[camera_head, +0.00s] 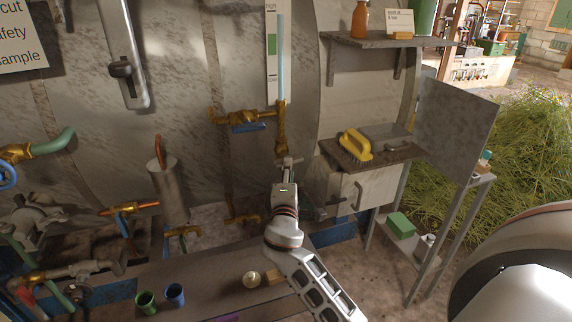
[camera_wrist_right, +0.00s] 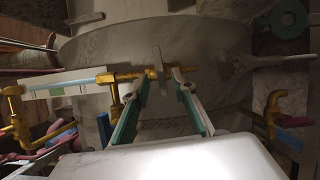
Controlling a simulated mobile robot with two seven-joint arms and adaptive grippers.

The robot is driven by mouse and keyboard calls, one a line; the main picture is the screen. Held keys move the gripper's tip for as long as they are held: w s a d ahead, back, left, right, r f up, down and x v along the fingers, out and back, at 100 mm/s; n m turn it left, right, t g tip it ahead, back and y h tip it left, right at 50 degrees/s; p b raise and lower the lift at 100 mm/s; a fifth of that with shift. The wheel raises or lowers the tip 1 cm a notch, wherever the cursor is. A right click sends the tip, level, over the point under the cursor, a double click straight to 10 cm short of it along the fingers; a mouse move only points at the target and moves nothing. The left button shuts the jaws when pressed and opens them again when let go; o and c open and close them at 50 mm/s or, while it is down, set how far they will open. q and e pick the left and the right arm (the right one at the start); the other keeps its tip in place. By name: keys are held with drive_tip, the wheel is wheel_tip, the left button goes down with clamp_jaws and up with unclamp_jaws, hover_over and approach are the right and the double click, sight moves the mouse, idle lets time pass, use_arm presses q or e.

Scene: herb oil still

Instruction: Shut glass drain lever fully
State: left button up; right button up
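The sight glass (camera_head: 281,60) is a pale blue tube in front of a white scale on the metal vessel. It lies sideways in the right wrist view (camera_wrist_right: 75,84). Brass fittings (camera_head: 281,130) are at its lower end. A small grey lever (camera_wrist_right: 158,66) sits at the end of the brass stem (camera_wrist_right: 130,75). My right gripper (camera_wrist_right: 163,75) is open, with one finger on each side of this lever; contact cannot be told. In the head view the right gripper (camera_head: 288,163) is just below the brass fittings and partly hides the lever. My left gripper is not in view.
A blue-handled valve (camera_head: 248,127) is left of the drain. A shelf with a yellow brush (camera_head: 355,145) is close on the right. Green (camera_head: 146,302) and blue (camera_head: 175,294) cups stand on the bench below. More brass valves and pipes are at left.

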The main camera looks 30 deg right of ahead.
drive_tip(key=shift+x, duration=1.95)
clamp_jaws()
drive_tip(key=shift+w+m+p, duration=0.1)
drive_tip(key=shift+m+p, duration=0.35)
drive_tip(key=shift+m, duration=0.15)
unclamp_jaws()
drive_tip(key=shift+a, duration=0.1)
drive_tip(key=v, duration=1.2)
drive_tip(key=shift+r, duration=0.25)
